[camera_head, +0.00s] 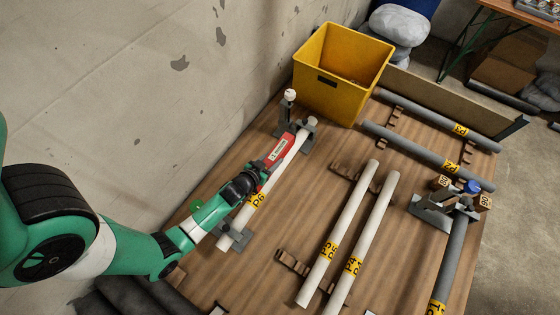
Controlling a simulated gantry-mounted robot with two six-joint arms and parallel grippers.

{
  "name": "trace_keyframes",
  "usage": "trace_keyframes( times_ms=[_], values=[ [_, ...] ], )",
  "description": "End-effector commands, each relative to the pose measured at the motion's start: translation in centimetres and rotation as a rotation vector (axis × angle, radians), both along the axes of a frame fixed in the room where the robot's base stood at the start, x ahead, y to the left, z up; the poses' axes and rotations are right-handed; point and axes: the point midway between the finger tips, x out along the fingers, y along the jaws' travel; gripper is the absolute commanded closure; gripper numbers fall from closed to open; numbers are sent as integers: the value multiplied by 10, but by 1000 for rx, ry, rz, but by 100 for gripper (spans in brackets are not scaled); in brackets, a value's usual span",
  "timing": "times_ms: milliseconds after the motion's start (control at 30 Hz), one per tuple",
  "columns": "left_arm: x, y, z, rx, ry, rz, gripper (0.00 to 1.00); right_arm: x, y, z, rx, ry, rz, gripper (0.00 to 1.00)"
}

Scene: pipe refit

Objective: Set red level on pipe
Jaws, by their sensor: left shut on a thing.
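The red level (280,147) is in the head view, lying along the upper part of the white pipe (297,146) with the yellow P6 label. I cannot tell whether it rests on the pipe or is just above it. My left gripper (262,171) is shut on the lower end of the level; its fingers hide that end. The P6 pipe lies in two grey supports (235,238), one near each end. My right gripper is not in view.
A yellow bin (340,72) stands behind the level. White pipes (338,235) and grey pipes (428,155) lie on racks to the right. A grey clamp fixture (437,214) with wooden blocks stands at the right. The wall runs close on the left.

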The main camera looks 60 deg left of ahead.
Motion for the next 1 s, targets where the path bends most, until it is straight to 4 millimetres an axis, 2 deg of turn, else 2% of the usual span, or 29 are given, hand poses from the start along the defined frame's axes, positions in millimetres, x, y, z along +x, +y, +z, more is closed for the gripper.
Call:
trace_keyframes(
  times_ms=[33,367,1000],
  values=[
    [0,2,-5,1,-3,5,100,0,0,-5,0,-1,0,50],
    [0,3,-9,1,-3,6,100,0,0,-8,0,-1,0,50],
    [0,3,-66,2,-2,4,100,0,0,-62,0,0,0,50]
  ],
)
